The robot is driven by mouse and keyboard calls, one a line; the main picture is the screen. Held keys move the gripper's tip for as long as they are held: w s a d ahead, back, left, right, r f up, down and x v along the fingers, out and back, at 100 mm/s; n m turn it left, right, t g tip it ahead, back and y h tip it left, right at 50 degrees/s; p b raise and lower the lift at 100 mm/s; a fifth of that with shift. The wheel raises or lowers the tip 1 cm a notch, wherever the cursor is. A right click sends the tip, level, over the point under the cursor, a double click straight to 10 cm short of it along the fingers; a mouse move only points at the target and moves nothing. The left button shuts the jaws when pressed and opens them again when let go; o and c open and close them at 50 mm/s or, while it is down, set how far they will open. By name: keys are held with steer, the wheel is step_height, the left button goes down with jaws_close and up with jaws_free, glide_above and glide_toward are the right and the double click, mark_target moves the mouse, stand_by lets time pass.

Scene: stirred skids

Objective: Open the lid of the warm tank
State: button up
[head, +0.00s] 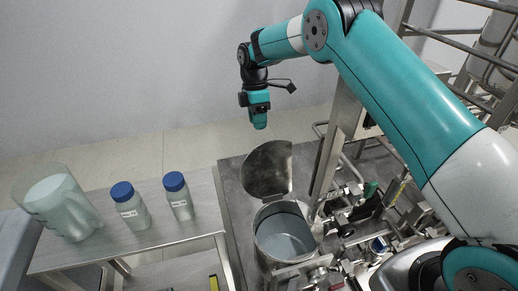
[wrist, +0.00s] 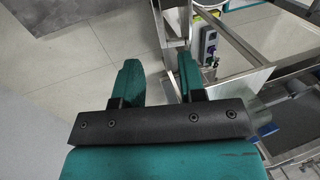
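A round steel tank (head: 286,238) stands on the metal skid in the lower middle of the head view. I can see into it, and a pale grey-blue surface shows inside. Its steel lid (head: 265,168) is raised and stands tilted up at the far side of the rim. I cannot read a label that names it the warm tank. My gripper (head: 260,122) hangs pointing down above and beyond the lid, apart from it. In the wrist view my gripper (wrist: 158,72) has its two teal fingers apart with nothing between them. Neither tank nor lid is clearly seen there.
A steel side table (head: 150,240) at the left holds two blue-capped bottles (head: 128,205) (head: 179,196) and a translucent jug (head: 58,205). Pipes and valves (head: 350,215) crowd the tank's right side, by a steel post (head: 335,140). The floor behind is clear.

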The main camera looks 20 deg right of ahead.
steer(key=b, duration=0.1)
glide_toward(265, 170)
steer(key=w+f, duration=0.1)
steer(key=f, duration=0.1)
steer(key=w+f, duration=0.2)
steer(key=shift+c, duration=0.2)
jaws_close()
